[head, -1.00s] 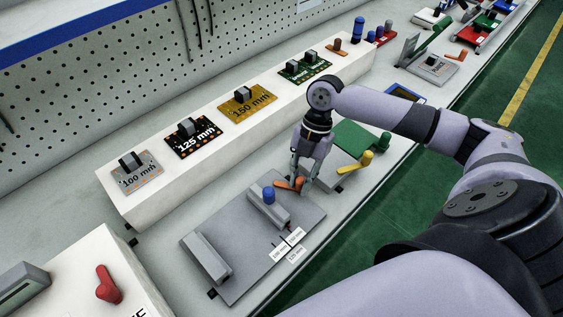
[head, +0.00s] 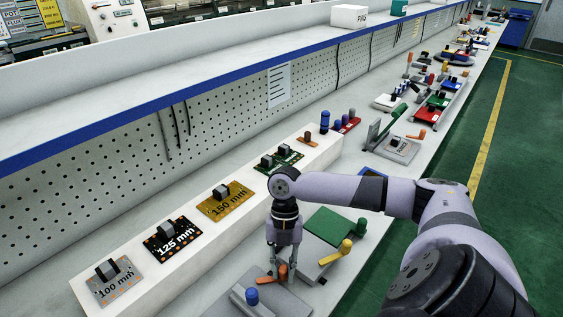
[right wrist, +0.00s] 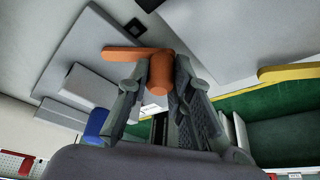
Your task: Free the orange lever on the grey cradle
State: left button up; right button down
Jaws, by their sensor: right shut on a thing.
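The orange lever (head: 264,281) sits on the grey cradle (head: 281,304), beside the cradle's blue knob (head: 252,296). My right gripper (head: 281,274) points down at the lever from above. In the right wrist view its two fingers (right wrist: 158,100) are shut on the upright orange knob of the lever (right wrist: 125,53), one finger on each side. The lever's flat bar extends to the left there. The blue knob (right wrist: 95,124) also shows in that view. The near part of the cradle is cut off in the head view. My left gripper is not in view.
A fixture with a green plate (head: 333,224) and a yellow lever (head: 335,254) stands right beside the cradle. A long white block (head: 195,262) with several labelled boards lies behind, to the left. More fixtures line the bench farther away.

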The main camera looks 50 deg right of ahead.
jog(key=shift+w+r, duration=0.1)
jog(key=c, duration=1.4)
grip_release()
